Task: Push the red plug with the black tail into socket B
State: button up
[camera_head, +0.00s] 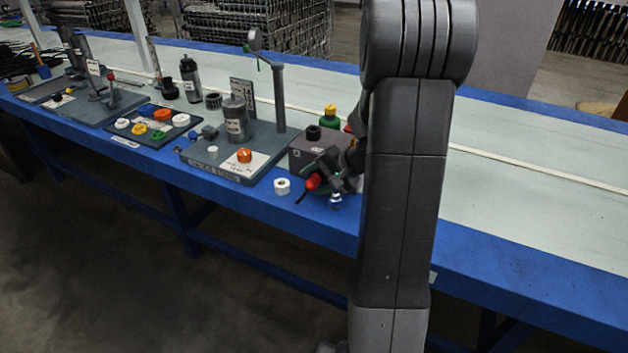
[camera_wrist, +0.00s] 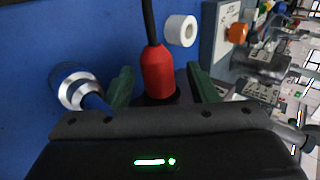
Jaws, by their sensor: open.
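The red plug (camera_head: 313,181) with its black tail (camera_head: 300,198) is at the front of a grey-brown box (camera_head: 308,157). In the wrist view the red plug (camera_wrist: 158,72) lies between the two green fingers of my gripper (camera_wrist: 161,84), with gaps on both sides. Its black tail (camera_wrist: 149,22) points to the top of the picture. My gripper (camera_head: 333,172) is open around the plug and does not grip it. The plug's far end is hidden behind the gripper body. No letter B is readable, so I cannot tell which socket is B.
A blue and silver fitting (camera_wrist: 76,86) stands close beside the left finger. A white ring (camera_head: 282,187) sits on the blue table edge. Left of the box is a grey panel with an orange knob (camera_head: 244,155). The table right of my arm is clear.

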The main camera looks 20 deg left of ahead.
jog(key=p+v, duration=0.2)
jog(key=v, duration=1)
jog(key=shift+d+r+p, duration=0.25)
jog(key=shift+d+p, duration=0.05)
jog(key=shift+p, duration=0.05)
jog(key=b+x, duration=0.3)
jog(key=x, duration=1.1)
jog(key=shift+r, duration=0.1)
jog(key=shift+s, duration=0.1)
